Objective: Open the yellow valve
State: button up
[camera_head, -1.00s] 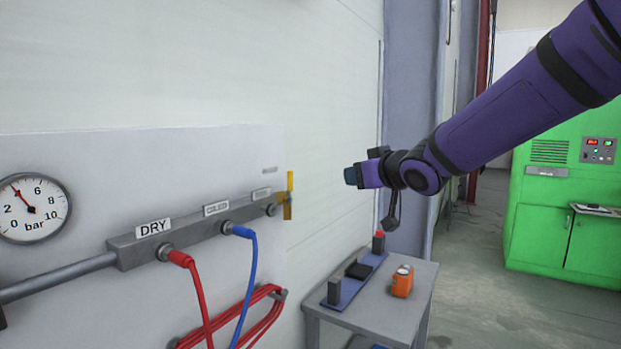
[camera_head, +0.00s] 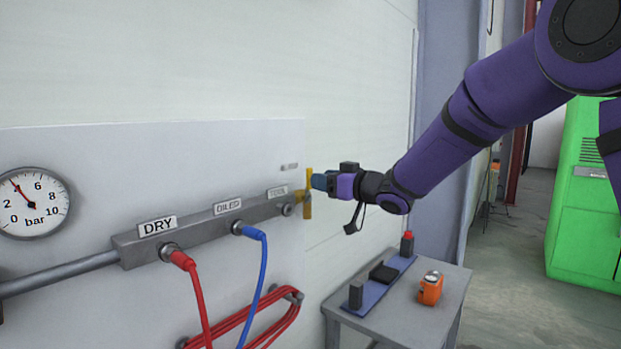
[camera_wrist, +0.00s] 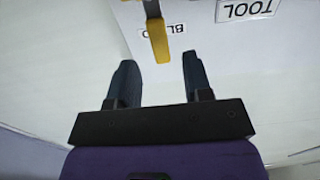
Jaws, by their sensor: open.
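The yellow valve (camera_head: 308,204) is at the right end of the grey manifold on the wall panel, with its handle standing upright. In the wrist view the yellow handle (camera_wrist: 158,42) lies just ahead of the fingertips, between their lines. My gripper (camera_head: 318,181) is at the upper part of the handle and partly covers it in the head view. In the wrist view my gripper (camera_wrist: 158,72) is open, with a finger on each side and nothing between them. I cannot tell whether a finger touches the handle.
The manifold (camera_head: 195,231) carries a red hose (camera_head: 193,285) and a blue hose (camera_head: 262,270) left of the valve. A gauge (camera_head: 33,204) is at far left. A small table (camera_head: 410,315) with an orange device (camera_head: 430,290) stands below my arm. A "TOOL" label (camera_wrist: 245,10) shows in the wrist view.

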aim_at(309, 190)
jog(key=shift+x, duration=2.55)
grip_shut()
